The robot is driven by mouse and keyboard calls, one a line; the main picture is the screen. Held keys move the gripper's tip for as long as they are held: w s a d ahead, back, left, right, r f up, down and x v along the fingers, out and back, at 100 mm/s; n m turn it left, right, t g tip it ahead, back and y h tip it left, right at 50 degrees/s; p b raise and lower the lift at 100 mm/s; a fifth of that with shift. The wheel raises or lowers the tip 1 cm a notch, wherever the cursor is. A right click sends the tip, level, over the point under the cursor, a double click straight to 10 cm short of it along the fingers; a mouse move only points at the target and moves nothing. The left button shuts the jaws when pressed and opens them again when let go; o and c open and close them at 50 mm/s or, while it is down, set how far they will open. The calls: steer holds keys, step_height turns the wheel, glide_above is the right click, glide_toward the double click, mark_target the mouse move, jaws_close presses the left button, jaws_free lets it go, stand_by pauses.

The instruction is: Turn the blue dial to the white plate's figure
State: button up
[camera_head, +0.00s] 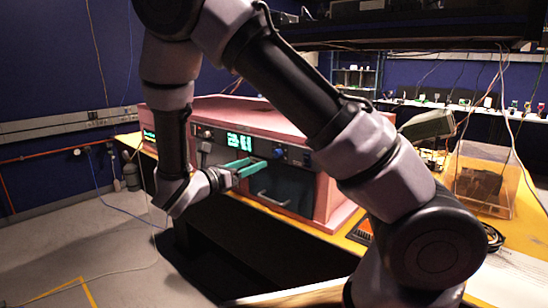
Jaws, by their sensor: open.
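A pink box-shaped unit (336,190) stands on the yellow bench, with a dark control strip along the top of its front. A small round bluish dial (279,152) is on that strip, right of a lit green display (240,142). The dial's setting is too small to read. I cannot make out a white plate or its figure. My gripper (258,165), with teal fingers, is open and empty in front of the strip, just left of and below the dial. It appears apart from the dial. My arm hides part of the unit's right side.
Another knob (206,133) is left of the display. A handle (272,199) crosses the dark door below the strip. A clear box (484,182) stands on the yellow bench (352,238) at right. A dark shelf hangs overhead. Floor at left is mostly clear, with cables.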

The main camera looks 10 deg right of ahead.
mark_target(275, 155)
steer(key=x, duration=0.9)
steer(key=shift+w+d, duration=0.15)
steer(key=shift+d, duration=0.1)
jaws_close()
